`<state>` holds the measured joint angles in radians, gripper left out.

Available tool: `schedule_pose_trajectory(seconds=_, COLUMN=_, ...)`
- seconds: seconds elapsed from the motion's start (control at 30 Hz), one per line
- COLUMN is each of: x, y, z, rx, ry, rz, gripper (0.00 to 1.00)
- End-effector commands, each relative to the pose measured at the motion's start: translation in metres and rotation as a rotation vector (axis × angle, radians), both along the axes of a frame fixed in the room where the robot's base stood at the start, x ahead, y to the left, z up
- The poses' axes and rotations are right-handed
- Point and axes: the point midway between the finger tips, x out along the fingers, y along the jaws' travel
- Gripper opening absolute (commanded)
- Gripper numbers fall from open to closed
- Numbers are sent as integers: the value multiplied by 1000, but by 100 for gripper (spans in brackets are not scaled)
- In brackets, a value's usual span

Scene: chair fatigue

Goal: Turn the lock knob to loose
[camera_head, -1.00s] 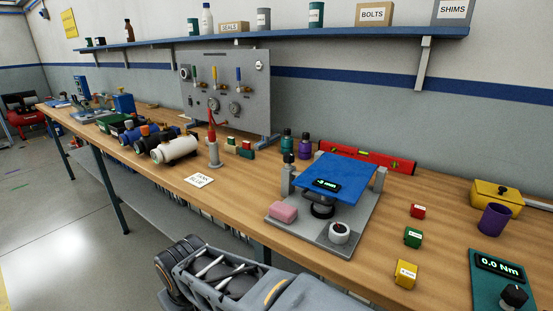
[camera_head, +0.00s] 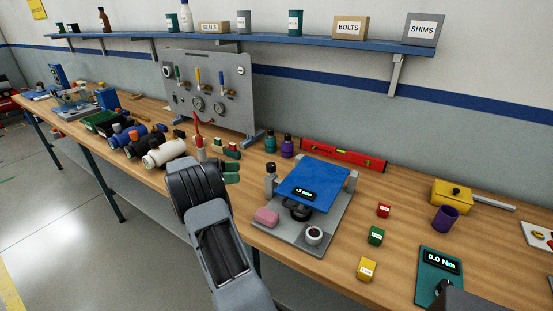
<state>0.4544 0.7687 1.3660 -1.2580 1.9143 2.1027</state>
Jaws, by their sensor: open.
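A grey fixture (camera_head: 283,237) with a tilted-looking blue plate (camera_head: 314,180) stands on the bench right of centre. A small display on the plate's front seems to read -3 mm. A round white knob with a dark top (camera_head: 314,235) sits at its front right corner, and a black round knob (camera_head: 296,209) is partly under the plate. Any loose or lock marking is too small to read.
A valve panel (camera_head: 209,88) stands back left.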

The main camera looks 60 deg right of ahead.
Motion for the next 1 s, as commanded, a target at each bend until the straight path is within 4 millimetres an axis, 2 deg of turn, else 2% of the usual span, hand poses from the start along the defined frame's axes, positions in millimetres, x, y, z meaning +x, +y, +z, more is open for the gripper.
schedule_pose_trajectory(seconds=0.1, x=-1, y=-9, z=3, rx=-87, ry=-5, rz=-21, gripper=63)
schedule_pose_trajectory(seconds=0.27, x=-14, y=-21, z=5, rx=-126, ry=-8, rz=-29, gripper=63)
schedule_pose_trajectory(seconds=0.7, x=-80, y=-69, z=5, rx=-122, ry=-9, rz=-29, gripper=63)
schedule_pose_trajectory(seconds=1.0, x=-105, y=-88, z=4, rx=-121, ry=-9, rz=-27, gripper=63)
